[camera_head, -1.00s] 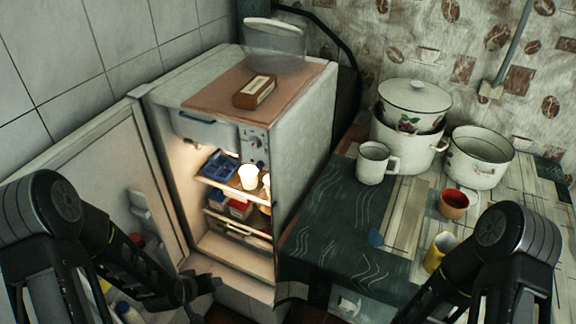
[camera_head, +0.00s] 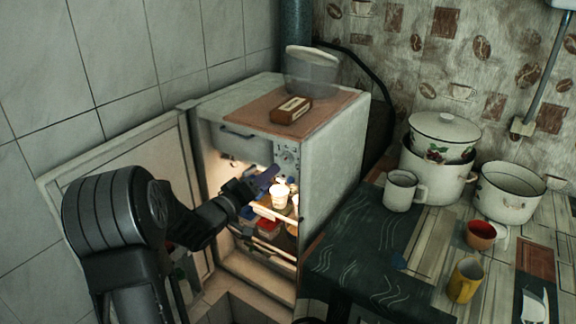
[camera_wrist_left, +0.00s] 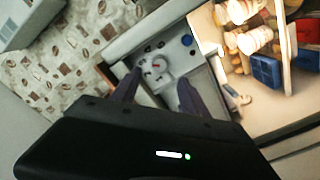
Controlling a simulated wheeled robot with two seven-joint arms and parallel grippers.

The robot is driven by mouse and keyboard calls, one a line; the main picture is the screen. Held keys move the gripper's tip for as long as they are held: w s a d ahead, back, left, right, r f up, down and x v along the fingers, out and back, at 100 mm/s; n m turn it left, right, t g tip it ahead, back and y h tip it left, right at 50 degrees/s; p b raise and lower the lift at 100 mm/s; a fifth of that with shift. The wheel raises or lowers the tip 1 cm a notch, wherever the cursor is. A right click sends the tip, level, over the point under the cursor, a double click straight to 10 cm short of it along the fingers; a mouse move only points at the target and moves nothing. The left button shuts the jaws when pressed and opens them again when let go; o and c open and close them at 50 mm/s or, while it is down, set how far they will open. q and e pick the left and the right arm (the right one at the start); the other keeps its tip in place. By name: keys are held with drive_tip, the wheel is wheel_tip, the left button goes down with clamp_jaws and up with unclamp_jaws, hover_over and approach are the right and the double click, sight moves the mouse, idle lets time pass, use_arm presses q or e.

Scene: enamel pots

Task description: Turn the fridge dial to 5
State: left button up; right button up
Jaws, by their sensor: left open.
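The small white fridge (camera_head: 332,165) stands with its door (camera_head: 115,185) swung open to the left. Its control panel (camera_head: 286,157) is at the upper right of the front, too small there to read. In the left wrist view, a round pale dial (camera_wrist_left: 161,65) with a red mark sits on the grey panel; its numbers are not legible. My left gripper (camera_head: 268,178) is in front of the fridge opening, close to the panel. In the left wrist view its fingers (camera_wrist_left: 158,88) are apart, with the dial between and just beyond their tips; I cannot tell whether they touch.
A brown box (camera_head: 291,110) and clear bowl (camera_head: 312,70) are on the fridge. Right, the table (camera_head: 345,265) carries enamel pots (camera_head: 508,193), a mug (camera_head: 400,190) and cups (camera_head: 466,280).

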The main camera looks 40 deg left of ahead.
sight(284, 161)
use_arm(q)
drive_tip(key=shift+w+a+p, duration=0.1)
drive_tip(key=shift+w+p, duration=0.55)
drive_tip(key=shift+w, duration=3.25)
drive_tip(key=shift+c, duration=0.2)
clamp_jaws()
